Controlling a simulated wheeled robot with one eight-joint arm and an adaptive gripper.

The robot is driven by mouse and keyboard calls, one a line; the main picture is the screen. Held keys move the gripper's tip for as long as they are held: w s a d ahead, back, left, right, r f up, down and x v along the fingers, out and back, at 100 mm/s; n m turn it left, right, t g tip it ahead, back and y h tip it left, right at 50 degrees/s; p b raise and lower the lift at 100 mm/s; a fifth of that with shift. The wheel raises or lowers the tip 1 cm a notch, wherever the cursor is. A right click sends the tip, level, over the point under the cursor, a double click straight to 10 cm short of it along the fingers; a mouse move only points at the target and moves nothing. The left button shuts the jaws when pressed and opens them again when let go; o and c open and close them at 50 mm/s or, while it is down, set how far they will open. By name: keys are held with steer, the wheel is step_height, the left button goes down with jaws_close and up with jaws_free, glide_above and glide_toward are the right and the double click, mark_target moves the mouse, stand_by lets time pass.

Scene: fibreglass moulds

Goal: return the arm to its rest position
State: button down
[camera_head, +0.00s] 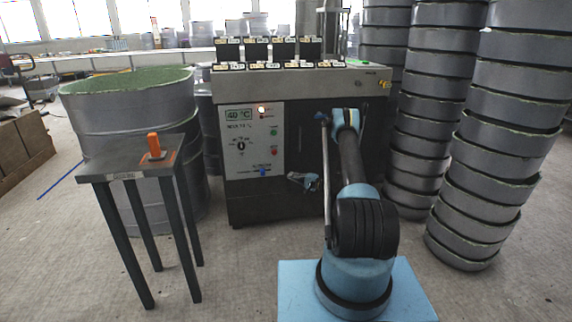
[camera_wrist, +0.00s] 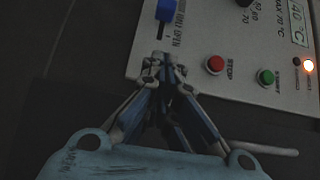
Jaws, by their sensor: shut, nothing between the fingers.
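My arm stands on a light blue base and reaches up and forward to the dark machine (camera_head: 350,150). My gripper (camera_head: 291,177) hangs low in front of the machine, right of its pale control panel (camera_head: 236,150). In the wrist view my gripper (camera_wrist: 164,66) is shut and empty, its fingertips over the panel's edge (camera_wrist: 150,50). They look close below a blue lever (camera_wrist: 166,10) in a slot. I cannot tell if they touch the panel. The lever also shows in the head view (camera_head: 263,171), left of my gripper and apart from it.
The panel has a red button (camera_wrist: 215,64), a green button (camera_wrist: 266,76) and a lit orange lamp (camera_wrist: 308,66). A small table (camera_head: 110,172) with an orange-handled item (camera_head: 154,147) stands left, before a large drum (camera_head: 130,105). Tall ring stacks (camera_head: 490,150) stand close at right.

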steer(key=s+a+r+n+g+h, duration=0.1)
steer(key=s+r+g, duration=0.1)
steer(key=r, duration=0.8)
steer(key=s+a+r+n+g+h, duration=0.1)
steer(key=s+r+n+h, duration=0.1)
steer(key=r, duration=0.9)
steer(key=s+d+r+n+g+h, duration=0.1)
steer(key=s+r+n+g+h, duration=0.15)
steer(key=s+r, duration=1.3)
steer(key=s+d+r+g+h, duration=0.1)
steer(key=s+d+h, duration=0.1)
steer(key=s, duration=1)
steer(key=s+d+h, duration=0.3)
steer(key=s, duration=1)
steer(key=s+d+f+h, duration=0.2)
steer(key=s+d+f, duration=0.2)
steer(key=s, duration=0.6)
steer(key=s+d+f+n+g+h, duration=0.1)
steer(key=s+d+f, duration=0.3)
steer(key=s, duration=0.7)
steer(key=shift+s+h, duration=0.3)
steer(key=shift+h, duration=0.35)
